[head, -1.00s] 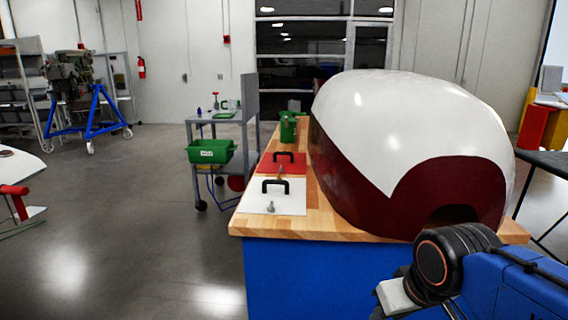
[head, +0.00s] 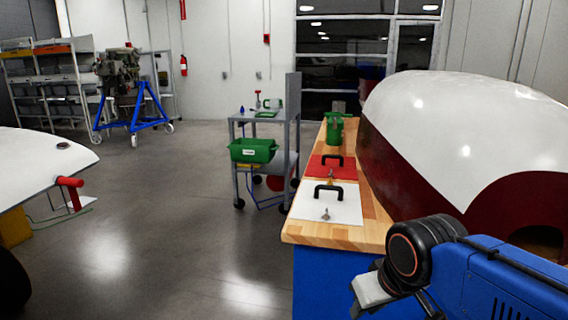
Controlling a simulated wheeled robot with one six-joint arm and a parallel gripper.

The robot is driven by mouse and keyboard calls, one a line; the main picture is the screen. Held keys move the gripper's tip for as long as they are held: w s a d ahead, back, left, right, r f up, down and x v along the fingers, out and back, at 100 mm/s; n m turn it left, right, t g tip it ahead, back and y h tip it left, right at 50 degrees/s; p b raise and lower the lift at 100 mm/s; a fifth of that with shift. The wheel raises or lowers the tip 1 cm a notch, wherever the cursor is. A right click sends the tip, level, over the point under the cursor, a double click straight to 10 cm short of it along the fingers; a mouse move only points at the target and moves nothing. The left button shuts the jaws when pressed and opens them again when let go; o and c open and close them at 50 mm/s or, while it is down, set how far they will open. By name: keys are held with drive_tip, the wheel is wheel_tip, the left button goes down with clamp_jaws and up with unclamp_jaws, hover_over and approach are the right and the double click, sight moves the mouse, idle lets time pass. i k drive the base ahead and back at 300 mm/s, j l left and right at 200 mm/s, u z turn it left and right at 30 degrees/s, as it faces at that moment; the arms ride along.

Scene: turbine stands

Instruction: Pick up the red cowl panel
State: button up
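The red cowl panel (head: 318,168) lies flat on the wooden bench top, behind a white panel (head: 326,212). It has a black handle (head: 333,158) on top, and the white panel has a similar one. My arm is at the lower right, in front of the bench. The light grey part at its end, my gripper (head: 370,293), shows only partly at the lower edge, well short of the red panel. Its fingers cannot be made out clearly.
A large white and dark red cowl (head: 470,130) fills the bench's right side. A green can (head: 335,128) stands behind the panels. A grey cart with a green bin (head: 253,150) stands left of the bench (head: 300,230). The floor on the left is mostly clear.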

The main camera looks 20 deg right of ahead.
sight(320, 166)
drive_tip(key=i+j+u, duration=0.15)
drive_tip(key=u, duration=0.25)
drive_tip(key=i+j+u, duration=0.1)
drive_tip(key=i+u, duration=0.15)
drive_tip(key=u, duration=0.15)
drive_tip(key=i+u, duration=0.25)
drive_tip(key=u, duration=0.2)
drive_tip(key=i+u, duration=0.25)
drive_tip(key=u, duration=0.15)
drive_tip(key=i+j+u, duration=0.15)
drive_tip(key=i, duration=0.9)
drive_tip(key=i+l+z, duration=0.1)
drive_tip(key=z, duration=0.35)
drive_tip(key=i+z, duration=0.35)
drive_tip(key=z, duration=0.15)
drive_tip(key=i+j+z, duration=0.15)
drive_tip(key=z, duration=0.3)
